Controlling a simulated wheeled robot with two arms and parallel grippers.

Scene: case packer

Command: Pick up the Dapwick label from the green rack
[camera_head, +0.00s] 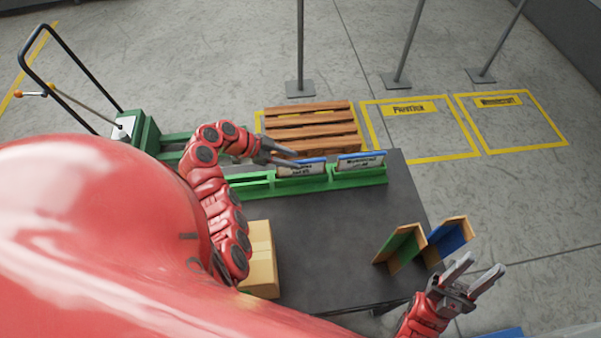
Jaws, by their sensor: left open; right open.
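The green rack (345,181) lies along the far edge of the dark table. The rack's left part shows no label. My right gripper (486,265) is open and empty, off the table's right front corner.
A cardboard box (260,262) stands on the table's left, beside my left arm. Green (402,248) and blue (447,239) angled holders stand at the right. A wooden pallet (312,128) lies behind the table, with a green pallet jack (143,130) to its left. The table's middle is clear.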

